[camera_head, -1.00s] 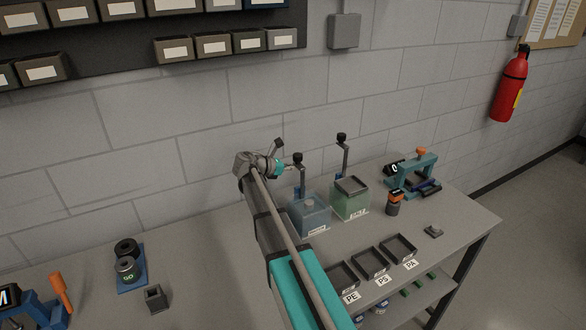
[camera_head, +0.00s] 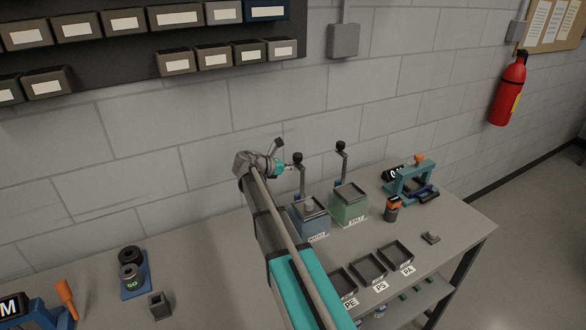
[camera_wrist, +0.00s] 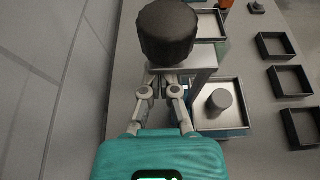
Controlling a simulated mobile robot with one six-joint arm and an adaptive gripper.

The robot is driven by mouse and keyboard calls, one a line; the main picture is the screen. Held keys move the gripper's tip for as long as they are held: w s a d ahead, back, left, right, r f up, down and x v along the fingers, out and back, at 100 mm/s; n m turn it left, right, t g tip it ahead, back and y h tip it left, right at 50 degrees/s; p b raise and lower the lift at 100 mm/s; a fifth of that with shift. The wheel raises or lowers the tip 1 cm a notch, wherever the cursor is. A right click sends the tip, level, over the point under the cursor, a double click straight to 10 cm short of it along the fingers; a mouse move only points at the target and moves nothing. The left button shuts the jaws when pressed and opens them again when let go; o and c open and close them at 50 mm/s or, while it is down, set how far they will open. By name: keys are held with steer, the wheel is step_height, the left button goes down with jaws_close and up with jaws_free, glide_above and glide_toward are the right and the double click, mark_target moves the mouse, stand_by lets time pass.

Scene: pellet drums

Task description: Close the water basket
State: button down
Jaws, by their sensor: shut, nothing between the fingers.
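The blue water tank (camera_head: 312,228) stands on the bench. A dark-rimmed square basket (camera_head: 323,213) shows at its top, with a grey cylinder inside. The wrist view shows this basket (camera_wrist: 237,92) and the round cylinder (camera_wrist: 218,100). A post with a black knob (camera_head: 298,157) rises behind the tank; the knob looms large in the wrist view (camera_wrist: 168,33). My gripper (camera_head: 289,167) is shut and empty, just left of the post below the knob. In the wrist view its fingertips (camera_wrist: 163,88) are close to the post's flat bracket (camera_wrist: 200,60); contact is unclear.
A green tank (camera_head: 349,208) with its own knobbed post (camera_head: 341,147) stands to the right. Open trays labelled PE, PS and PA (camera_head: 396,255) lie in front. An orange-topped bottle (camera_head: 392,210) and a teal press (camera_head: 412,183) are farther right. The wall is close behind.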

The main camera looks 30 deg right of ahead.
steer(key=shift+w+r, duration=0.15)
steer(key=shift+w, duration=0.05)
step_height(320, 180, down, 4)
steer(key=b, duration=0.4)
steer(key=p+v, duration=0.3)
steer(key=v, duration=0.7)
steer(key=shift+s+f, duration=0.2)
steer(key=shift+s, duration=0.05)
steer(key=shift+f, duration=0.1)
steer(key=s+a+f+m+y, duration=0.4)
steer(key=s+m, duration=0.2)
steer(key=s, duration=0.2)
steer(key=s+a+f+m+y, duration=0.4)
steer(key=s+a+m+y, duration=0.1)
steer(key=s, duration=0.4)
steer(key=s+a+f+m+y, duration=0.4)
steer(key=s+a+m+y, duration=0.1)
steer(key=s+m, duration=0.2)
steer(key=shift+s+a, duration=0.25)
steer(key=shift+s, duration=0.4)
